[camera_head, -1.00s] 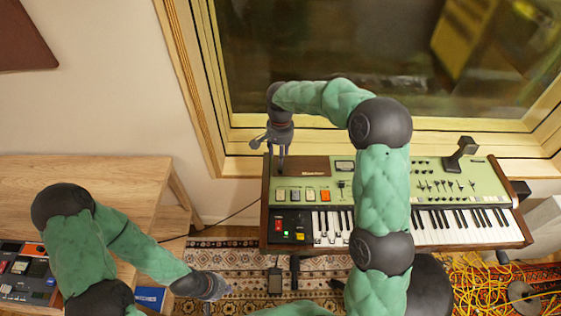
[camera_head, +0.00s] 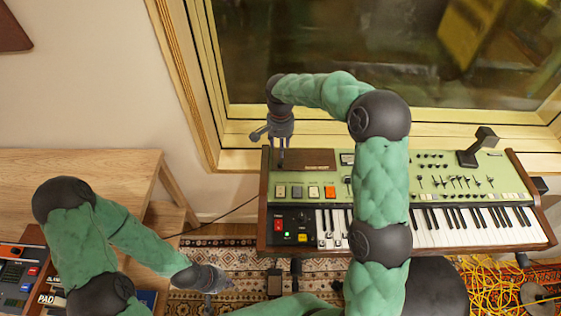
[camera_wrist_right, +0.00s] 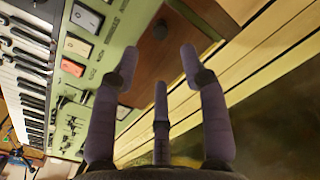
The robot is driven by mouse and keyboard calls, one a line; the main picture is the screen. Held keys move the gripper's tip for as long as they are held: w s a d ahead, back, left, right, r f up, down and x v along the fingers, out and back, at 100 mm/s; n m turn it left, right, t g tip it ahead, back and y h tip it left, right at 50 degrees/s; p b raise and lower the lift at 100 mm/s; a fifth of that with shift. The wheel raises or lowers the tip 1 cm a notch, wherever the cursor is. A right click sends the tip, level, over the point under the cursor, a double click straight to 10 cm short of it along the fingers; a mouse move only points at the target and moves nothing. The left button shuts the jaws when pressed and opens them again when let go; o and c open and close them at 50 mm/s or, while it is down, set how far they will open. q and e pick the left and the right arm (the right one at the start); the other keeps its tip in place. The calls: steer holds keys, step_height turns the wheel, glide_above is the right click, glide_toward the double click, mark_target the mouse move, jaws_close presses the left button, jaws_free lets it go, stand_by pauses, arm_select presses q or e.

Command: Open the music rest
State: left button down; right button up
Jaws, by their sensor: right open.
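The music rest appears to be the flat brown panel (camera_head: 308,160) lying on the top left of the green keyboard instrument (camera_head: 430,180). It also shows in the right wrist view as a brown board (camera_wrist_right: 172,62) with a small dark knob (camera_wrist_right: 160,30). My right gripper (camera_head: 281,160) points down over the panel's left end. In the right wrist view its fingers (camera_wrist_right: 160,65) are spread and empty, with the panel beyond them; contact cannot be told. My left gripper (camera_head: 222,284) hangs at lower left, away from the instrument, its fingers too small to read.
A window with a wooden frame (camera_head: 240,160) rises behind the instrument. A wooden bench (camera_head: 90,165) stands at left. A dark block on a post (camera_head: 484,142) stands on the instrument's right end. Yellow cables (camera_head: 488,290) lie on the floor at right.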

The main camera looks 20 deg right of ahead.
mark_target(281, 162)
step_height(281, 162, down, 8)
steer(key=shift+f+b, duration=0.25)
steer(key=shift+b, duration=0.85)
steer(key=shift+c, duration=0.3)
jaws_close()
